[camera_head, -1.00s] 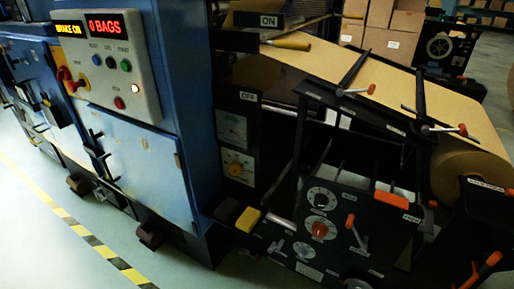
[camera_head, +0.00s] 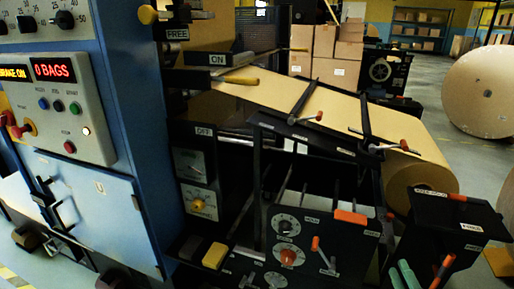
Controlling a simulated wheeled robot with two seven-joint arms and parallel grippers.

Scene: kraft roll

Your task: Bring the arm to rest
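Two pale green finger shapes, which look like my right gripper (camera_head: 402,275), show at the bottom edge, in front of the black labelled box at the right. Only their tips are in frame. I cannot tell how far apart they are, and I see nothing held between them. My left gripper is not in view. The bag machine has a blue cabinet (camera_head: 142,110) with a control panel (camera_head: 58,110) whose red display reads "0 BAGS". A kraft paper web (camera_head: 345,105) runs down from it to a kraft roll (camera_head: 425,172) at the right.
The black box (camera_head: 450,225) and a dial panel (camera_head: 305,245) with an orange lever stand at the front. A yellow block (camera_head: 215,256) sits low by the cabinet. Cartons (camera_head: 338,50) and a large spare roll (camera_head: 480,90) stand behind. Open floor lies between the machine and that roll.

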